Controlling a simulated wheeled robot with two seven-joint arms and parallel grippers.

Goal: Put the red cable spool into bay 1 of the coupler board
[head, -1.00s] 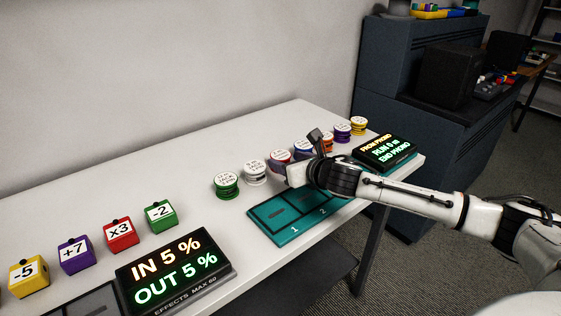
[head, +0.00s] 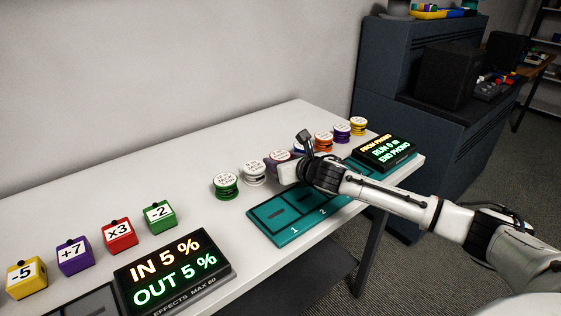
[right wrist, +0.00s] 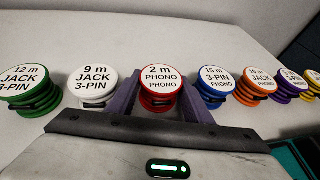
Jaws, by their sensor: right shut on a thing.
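The red cable spool (right wrist: 160,97), with a white top reading "2 m PHONO PHONO", stands in the row of spools. In the head view the red spool (head: 279,156) is partly hidden by my right gripper (head: 284,163). In the right wrist view my right gripper (right wrist: 160,88) has one finger on each side of the red spool and is shut on it. The spool looks upright and in line with its neighbours. The teal coupler board (head: 286,239) lies in front of the row, and its bay 1 (head: 271,211) looks empty. My left gripper is not in view.
White (right wrist: 93,88) and blue (right wrist: 217,88) spools stand close on either side; green (right wrist: 28,95), orange (right wrist: 255,90), purple and yellow ones are further out. Numbered cubes and another display are at left.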

